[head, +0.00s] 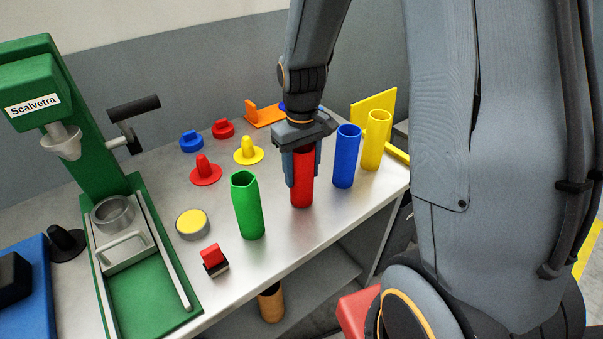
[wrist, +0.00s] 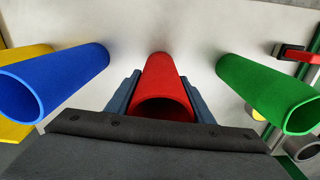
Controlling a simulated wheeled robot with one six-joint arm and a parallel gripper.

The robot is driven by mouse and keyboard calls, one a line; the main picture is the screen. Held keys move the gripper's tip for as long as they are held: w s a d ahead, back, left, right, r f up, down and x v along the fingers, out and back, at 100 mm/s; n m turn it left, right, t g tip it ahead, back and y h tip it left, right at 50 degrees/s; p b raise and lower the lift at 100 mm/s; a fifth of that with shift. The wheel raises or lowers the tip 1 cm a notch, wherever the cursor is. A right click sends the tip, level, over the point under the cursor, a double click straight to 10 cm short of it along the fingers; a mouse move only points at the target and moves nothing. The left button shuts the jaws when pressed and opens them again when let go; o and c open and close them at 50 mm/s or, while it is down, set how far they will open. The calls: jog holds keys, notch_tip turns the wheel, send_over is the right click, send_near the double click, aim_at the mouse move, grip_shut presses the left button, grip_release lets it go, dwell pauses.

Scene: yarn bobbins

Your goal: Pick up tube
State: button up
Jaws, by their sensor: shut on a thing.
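A red tube (head: 301,183) stands upright on the metal table, between a green tube (head: 248,207) on the left and a blue tube (head: 346,158) on the right. A yellow tube (head: 375,140) stands farther right. My gripper (head: 302,172) reaches down from above and is shut on the red tube, one finger on each side. The gripper hides the tube's top in the head view. In the wrist view the red tube (wrist: 161,90) shows between the two fingers, with the blue tube (wrist: 55,82) on the left and the green tube (wrist: 268,92) on the right.
A green press (head: 80,150) stands on the table's left. Red (head: 205,171) and yellow (head: 248,152) cones, a round yellow-topped tin (head: 192,223) and a red-handled stamp (head: 214,261) lie around. An orange piece (head: 263,115) is behind. A brown tube (head: 271,303) is on the lower shelf.

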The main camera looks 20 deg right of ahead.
notch_tip(320, 180, up, 10)
jog(key=b, duration=0.2)
jog(key=shift+f, duration=0.25)
dwell(0.3)
